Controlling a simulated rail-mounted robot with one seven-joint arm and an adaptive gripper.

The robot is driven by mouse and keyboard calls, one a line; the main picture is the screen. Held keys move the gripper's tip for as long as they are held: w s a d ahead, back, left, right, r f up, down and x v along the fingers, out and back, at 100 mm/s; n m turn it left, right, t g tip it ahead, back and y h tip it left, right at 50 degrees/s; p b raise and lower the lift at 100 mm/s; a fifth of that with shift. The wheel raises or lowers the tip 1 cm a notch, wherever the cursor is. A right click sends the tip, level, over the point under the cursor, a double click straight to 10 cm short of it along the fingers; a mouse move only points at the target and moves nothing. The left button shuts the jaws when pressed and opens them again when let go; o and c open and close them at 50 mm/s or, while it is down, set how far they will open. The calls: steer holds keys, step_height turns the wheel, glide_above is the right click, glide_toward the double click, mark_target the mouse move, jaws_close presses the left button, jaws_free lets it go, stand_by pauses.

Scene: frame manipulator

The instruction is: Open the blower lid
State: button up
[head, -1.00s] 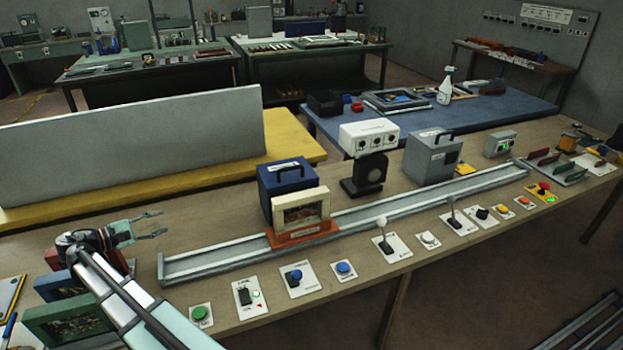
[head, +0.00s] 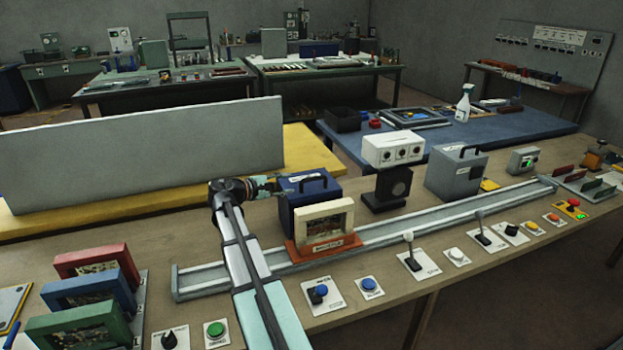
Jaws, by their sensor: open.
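A dark blue box (head: 291,215) stands behind the rail, with a black handle and a pale label on its closed top. A grey box (head: 456,178) with a black handle on its closed top stands further right. The labels are too small to read, so I cannot tell which box is the blower. My gripper (head: 276,187) is at the upper left edge of the blue box, pointing right towards its handle. It is small in view and its jaws are open. I cannot tell whether it touches the box. My forearm hides part of the rail.
A cream framed block (head: 327,222) on an orange base stands on the rail (head: 405,223), in front of the blue box. A white unit (head: 393,149) on a black stand is between the boxes. Buttons and levers line the front edge. Red, blue and green (head: 78,328) framed blocks stand at left.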

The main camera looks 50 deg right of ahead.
mark_target(306, 180)
steer(key=p+x, duration=0.2)
steer(key=x, duration=0.8)
steer(key=shift+s+d+f, duration=0.1)
steer(key=shift+d, duration=0.3)
jaws_close()
